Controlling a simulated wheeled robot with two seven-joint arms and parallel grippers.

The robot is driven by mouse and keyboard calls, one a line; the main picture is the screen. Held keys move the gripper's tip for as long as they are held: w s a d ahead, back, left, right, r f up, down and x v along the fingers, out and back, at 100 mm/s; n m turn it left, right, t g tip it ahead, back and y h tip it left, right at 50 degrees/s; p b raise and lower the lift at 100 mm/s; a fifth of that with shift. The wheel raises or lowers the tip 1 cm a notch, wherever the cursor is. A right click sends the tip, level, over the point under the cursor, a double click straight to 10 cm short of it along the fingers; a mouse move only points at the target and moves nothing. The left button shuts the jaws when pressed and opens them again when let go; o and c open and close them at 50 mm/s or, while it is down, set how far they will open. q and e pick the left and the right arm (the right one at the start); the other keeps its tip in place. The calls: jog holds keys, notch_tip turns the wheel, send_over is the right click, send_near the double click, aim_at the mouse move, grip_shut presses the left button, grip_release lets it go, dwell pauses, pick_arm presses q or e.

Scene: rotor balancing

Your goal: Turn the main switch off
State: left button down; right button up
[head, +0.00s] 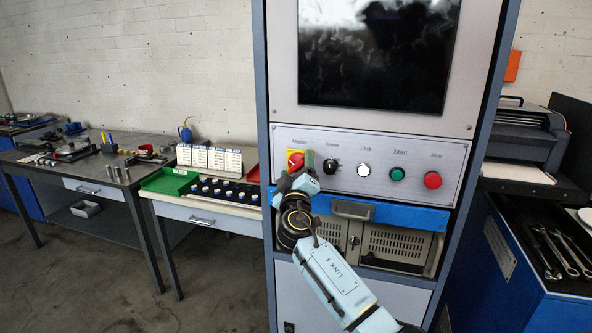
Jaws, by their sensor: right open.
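The main switch (293,159) is a red rotary knob on a yellow plate, at the left end of the grey control panel on the cabinet. The label above it reads like "Mains". My right gripper (302,166) is open at the switch, with its fingers in front of the knob and partly hiding it. I cannot tell whether the fingers touch the knob. The knob's exact angle is hard to read. My left gripper is not in view.
To the right on the panel (450,150) are a black speed knob (330,166), a white light (363,170), a green start button (397,174) and a red stop button (432,180). A dark screen (376,50) sits above. A blue drawer edge with a handle (352,210) juts out below.

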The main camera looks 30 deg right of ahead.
jog(key=c, duration=1)
jog(key=shift+r+n+y+p, duration=0.15)
jog(key=shift+n+y+p, duration=0.15)
jog(key=shift+n+p, duration=0.65)
jog(key=n+y+p, duration=0.1)
jog(key=n+p, duration=0.2)
jog(key=p, duration=0.1)
jog(key=n+g+y+p, duration=0.1)
jog(key=n+p, duration=0.2)
jog(key=p, duration=0.2)
jog(key=n+g+y+p, duration=0.1)
jog(key=n+p, duration=0.2)
jog(key=p, duration=0.2)
jog(key=shift+r+n, duration=0.25)
jog(key=shift+r, duration=0.05)
jog(key=shift+f+n+g+p, duration=0.1)
jog(key=shift+n+g+p, duration=0.75)
jog(key=shift+n, duration=0.25)
jog(key=shift+f+n+g, duration=0.1)
jog(key=shift+n+g, duration=0.75)
jog(key=shift+n, duration=0.85)
jog(key=o, duration=1)
jog(key=shift+s+a, duration=0.1)
